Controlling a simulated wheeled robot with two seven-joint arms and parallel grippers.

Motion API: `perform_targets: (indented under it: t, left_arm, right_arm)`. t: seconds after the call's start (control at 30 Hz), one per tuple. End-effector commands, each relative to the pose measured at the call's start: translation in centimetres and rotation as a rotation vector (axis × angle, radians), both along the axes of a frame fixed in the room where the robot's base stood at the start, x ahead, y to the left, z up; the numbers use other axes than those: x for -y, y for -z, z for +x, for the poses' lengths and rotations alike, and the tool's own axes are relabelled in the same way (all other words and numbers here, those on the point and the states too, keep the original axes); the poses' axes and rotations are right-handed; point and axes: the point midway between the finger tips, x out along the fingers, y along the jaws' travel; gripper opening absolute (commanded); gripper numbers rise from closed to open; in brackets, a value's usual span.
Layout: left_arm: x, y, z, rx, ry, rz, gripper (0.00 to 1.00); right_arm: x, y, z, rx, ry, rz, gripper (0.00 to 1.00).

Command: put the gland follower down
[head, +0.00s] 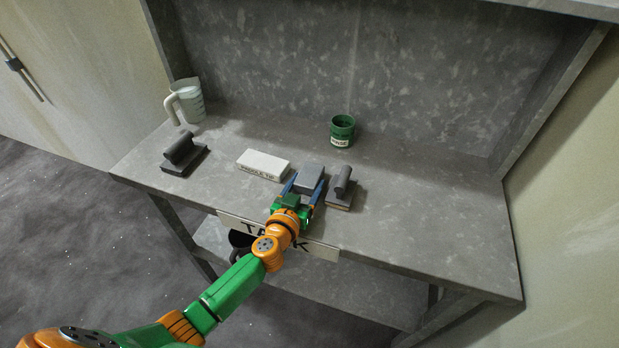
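A plain grey block (311,177), which fits the gland follower best, is at the front middle of the grey bench. My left gripper (305,185) reaches in from the front left, with its two blue fingers along the block's left and right sides. The fingers look closed against the block. I cannot tell whether the block's underside touches the bench top, as the gripper and block hide it. My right gripper is not in view.
A dark handled tool (342,188) stands close right of the block. A white labelled box (263,165) lies left of it. A green cup (342,130) stands behind. A similar handled tool (183,154) and a jug (187,102) are at left. The bench's right side (430,205) is clear.

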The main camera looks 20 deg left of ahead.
Motion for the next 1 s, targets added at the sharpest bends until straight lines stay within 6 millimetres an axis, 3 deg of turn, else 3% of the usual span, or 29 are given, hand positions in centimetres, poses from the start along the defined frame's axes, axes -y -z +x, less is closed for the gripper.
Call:
perform_targets:
  t: [0.03, 0.1, 0.47, 0.9, 1.0]
  left_arm:
    - [0.0, 0.0, 0.0, 0.000, 0.000, 0.000, 0.19]
    - [0.0, 0.0, 0.0, 0.000, 0.000, 0.000, 0.00]
    - [-0.1, -0.7, -0.1, 0.002, 0.001, 0.001, 0.00]
    - [-0.3, -7.8, -0.3, 0.003, 0.001, 0.001, 0.00]
    - [-1.4, -7.1, -1.5, -0.001, -0.002, 0.003, 0.00]
  right_arm:
    - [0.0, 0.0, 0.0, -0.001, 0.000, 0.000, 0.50]
    - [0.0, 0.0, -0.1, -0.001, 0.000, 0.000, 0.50]
    - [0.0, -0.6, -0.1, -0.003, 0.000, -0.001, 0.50]
    - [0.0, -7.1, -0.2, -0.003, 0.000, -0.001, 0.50]
    - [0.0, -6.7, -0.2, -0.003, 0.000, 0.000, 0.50]
